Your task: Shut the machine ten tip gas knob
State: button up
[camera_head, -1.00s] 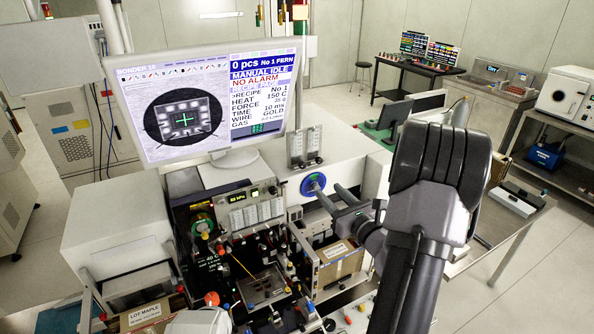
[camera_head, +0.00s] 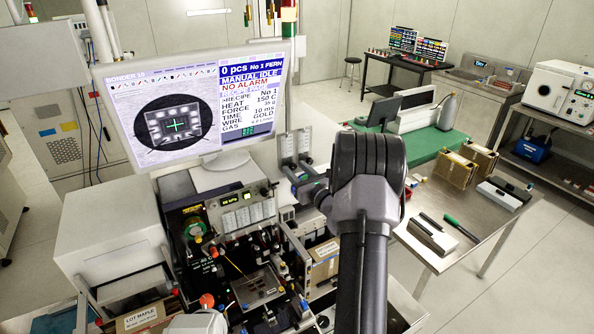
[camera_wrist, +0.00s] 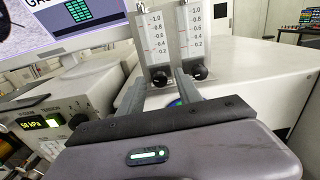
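Two gas flowmeters with scales stand side by side in the wrist view, a left one (camera_wrist: 153,40) and a right one (camera_wrist: 194,35). Each has a black knob at its foot: the left knob (camera_wrist: 159,78) and the right knob (camera_wrist: 199,72). I cannot read which is tip gas. My gripper (camera_wrist: 161,80) is open and empty, its fingers apart. The left knob shows between the fingertips, the right knob just right of the right finger; contact is not visible. In the head view my gripper (camera_head: 308,186) is just below the flowmeters (camera_head: 295,146), and the knobs are not clear.
The monitor (camera_head: 185,105) reads BONDER 10 and stands left of the flowmeters. A control panel (camera_head: 243,212) with a lit display is below it. A white housing (camera_wrist: 240,65) lies right of the flowmeters in the wrist view. A steel table (camera_head: 480,225) is at the right.

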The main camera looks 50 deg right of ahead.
grip_shut()
jog(key=shift+r+m+p, duration=0.2)
jog(key=shift+m+p, duration=0.3)
jog(key=shift+m, duration=0.6)
jog(key=shift+f+m+p, duration=0.15)
jog(key=shift+m+p, duration=0.2)
jog(key=shift+m, duration=0.85)
jog(key=shift+o, duration=0.4)
grip_release()
jog(key=shift+s, duration=0.15)
